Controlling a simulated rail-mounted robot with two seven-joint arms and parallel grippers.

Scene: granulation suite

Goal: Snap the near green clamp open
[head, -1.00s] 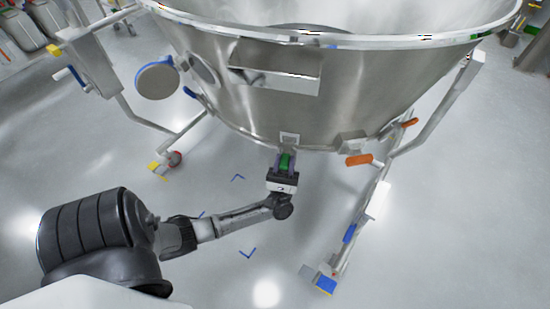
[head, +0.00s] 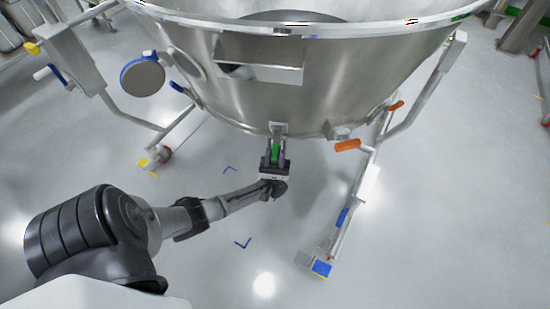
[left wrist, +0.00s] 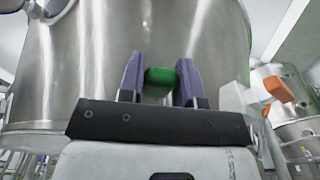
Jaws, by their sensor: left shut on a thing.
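The near green clamp (head: 275,151) is on the lower rim of the steel bowl (head: 330,95), at its near side. My left gripper (head: 274,158) reaches it from the front and below, with a finger on each side of the green handle. In the left wrist view the green handle (left wrist: 160,78) sits between the two purple fingers (left wrist: 160,85), which are shut on it. The handle extends out from the bowl toward me. The clamp's hinge and catch are hidden. My right gripper is not in view.
Orange-handled clamps (head: 347,146) sit on the rim at the right. Grey floor below is clear.

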